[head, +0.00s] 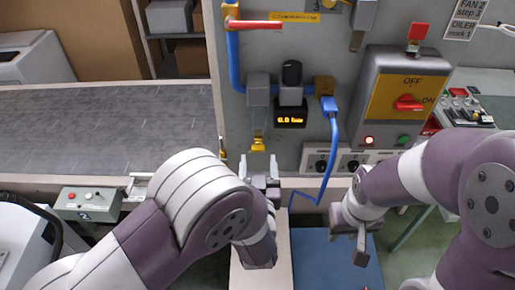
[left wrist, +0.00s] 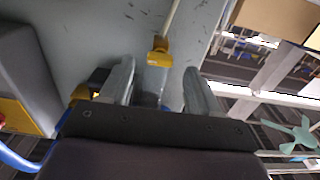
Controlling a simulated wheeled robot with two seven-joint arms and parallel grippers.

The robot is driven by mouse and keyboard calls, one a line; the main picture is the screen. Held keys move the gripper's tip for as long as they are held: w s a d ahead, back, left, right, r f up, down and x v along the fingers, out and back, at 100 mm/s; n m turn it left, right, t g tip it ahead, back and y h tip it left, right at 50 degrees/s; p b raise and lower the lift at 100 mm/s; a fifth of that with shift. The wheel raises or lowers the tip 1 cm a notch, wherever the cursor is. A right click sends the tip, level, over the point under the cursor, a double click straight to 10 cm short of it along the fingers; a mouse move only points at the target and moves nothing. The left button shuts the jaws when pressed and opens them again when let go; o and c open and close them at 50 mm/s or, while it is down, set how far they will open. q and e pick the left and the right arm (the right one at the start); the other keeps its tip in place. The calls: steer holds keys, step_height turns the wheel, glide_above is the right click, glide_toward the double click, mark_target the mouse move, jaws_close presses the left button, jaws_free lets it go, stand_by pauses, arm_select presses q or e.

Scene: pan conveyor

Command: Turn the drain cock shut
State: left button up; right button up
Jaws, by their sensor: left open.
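The drain cock (head: 258,144) is a small yellow fitting under a grey filter unit (head: 258,90) on the grey panel. In the left wrist view the yellow drain cock (left wrist: 157,55) shows between my fingers, with a pale tube running up the picture from it. My left gripper (head: 259,168) is open just below and in front of the cock. In the left wrist view its two fingers (left wrist: 160,75) stand apart on either side of the cock, with no contact visible. My right gripper (head: 357,240) hangs low over the blue mat; its jaw opening is unclear.
A blue hose (head: 333,135) hangs right of the cock, near a lit display (head: 291,115) and a control box (head: 400,95) with a red switch. A red-handled valve (head: 252,25) is higher up. The conveyor (head: 110,125) lies left, with a button box (head: 88,203) in front.

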mark_target(259, 152)
arm_select(q)
steer(key=w, duration=0.2)
steer(key=shift+w+r+p, duration=0.1)
steer(key=shift+w+p, duration=0.2)
steer(key=shift+p, duration=0.05)
steer(key=shift+w, duration=0.2)
steer(key=c, duration=1.1)
steer(key=shift+o, duration=0.3)
steer(key=shift+f+n+b, duration=0.25)
steer(key=shift+n+b, duration=0.25)
steer(key=shift+b, duration=0.3)
steer(key=shift+r+n+b, duration=0.1)
steer(key=shift+n+b, duration=8.4)
steer(key=shift+b, duration=4)
